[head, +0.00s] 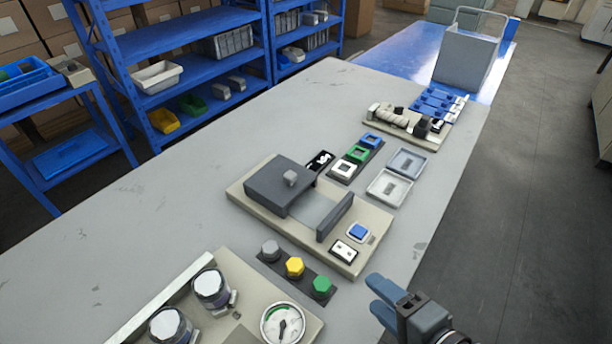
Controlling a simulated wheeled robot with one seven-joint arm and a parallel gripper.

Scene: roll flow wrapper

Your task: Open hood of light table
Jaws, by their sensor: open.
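The light table appears to be the beige base (262,217) in the middle of the bench. A pale, glassy plate (315,208) lies to the right of the hood, before a dark upright block (335,217). A blue button (358,232) and a white panel (344,251) are at its right end. My gripper (376,296) is open and empty at the lower right, apart from the light table and hood.
Grey, yellow and green knobs (295,267) stand nearer me. A gauge (283,324) and jars (211,287) are at the front left. Coloured square frames (357,154), two trays (390,187) and another fixture (407,125) lie beyond. Bench left of the light table is clear.

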